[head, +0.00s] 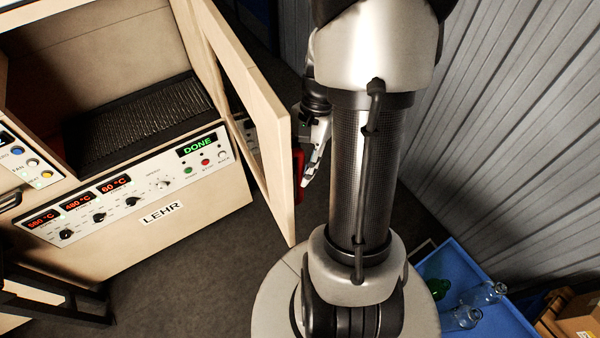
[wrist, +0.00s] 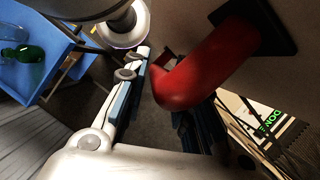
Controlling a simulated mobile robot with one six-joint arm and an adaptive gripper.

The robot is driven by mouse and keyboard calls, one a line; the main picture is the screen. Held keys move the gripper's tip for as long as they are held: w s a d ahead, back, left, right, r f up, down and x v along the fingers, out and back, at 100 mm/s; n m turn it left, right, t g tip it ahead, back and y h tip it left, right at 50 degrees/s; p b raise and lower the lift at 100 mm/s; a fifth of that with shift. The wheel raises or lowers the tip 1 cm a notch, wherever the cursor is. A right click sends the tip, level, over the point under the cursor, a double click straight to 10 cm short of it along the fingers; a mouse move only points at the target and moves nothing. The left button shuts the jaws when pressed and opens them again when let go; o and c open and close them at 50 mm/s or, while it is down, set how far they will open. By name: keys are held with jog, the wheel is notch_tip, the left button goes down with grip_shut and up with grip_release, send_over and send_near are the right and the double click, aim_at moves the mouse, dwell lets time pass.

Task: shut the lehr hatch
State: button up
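The lehr (head: 130,235) stands at the left in the head view, its chamber exposed. Its pale hatch (head: 245,105) is swung wide open toward my arm. A red handle (head: 299,172) is on the hatch's outer face; it fills the upper middle of the wrist view (wrist: 210,75) with its dark mount. My gripper (head: 314,160) is beside the handle, partly hidden by my arm. In the wrist view its fingers are apart, with floor visible between the left finger and the handle. The handle reaches into the finger gap and covers part of the right finger; I cannot tell whether they touch.
The lehr's panel display (head: 197,145) reads DONE. A dark ribbed surface (head: 140,122) lies inside the chamber. Floor (head: 190,285) is clear in front of the lehr.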

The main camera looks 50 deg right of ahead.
jog(key=shift+x, duration=0.8)
jog(key=shift+c, duration=0.2)
grip_shut()
